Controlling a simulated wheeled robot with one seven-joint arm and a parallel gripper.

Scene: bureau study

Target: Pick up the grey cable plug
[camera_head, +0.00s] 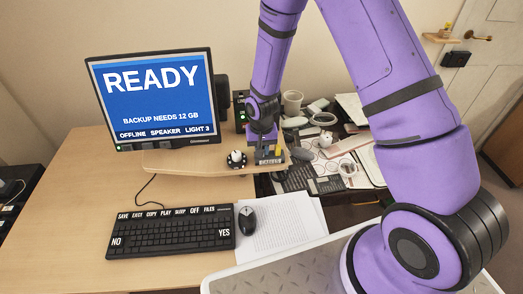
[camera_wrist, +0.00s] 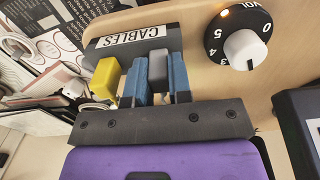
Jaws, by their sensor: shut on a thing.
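In the wrist view, the grey cable plug (camera_wrist: 157,63) sits between the two blue fingers of my gripper (camera_wrist: 156,72), which is shut on it. The plug is right against the dark holder labelled CABLES (camera_wrist: 130,39). I cannot tell whether it is still seated or slightly lifted. A yellow plug (camera_wrist: 105,78) is just left of my fingers, at the same holder. In the head view my gripper (camera_head: 264,142) points down over the holder (camera_head: 268,159) on the small wooden shelf. My gripper and arm hide most of the grey plug there.
A VOL dial with a white knob (camera_wrist: 244,49) is right of the holder. A monitor (camera_head: 153,95) stands left of my arm. A keyboard (camera_head: 171,230) and mouse (camera_head: 247,220) lie in front. Papers and a cup (camera_head: 292,102) clutter the right side.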

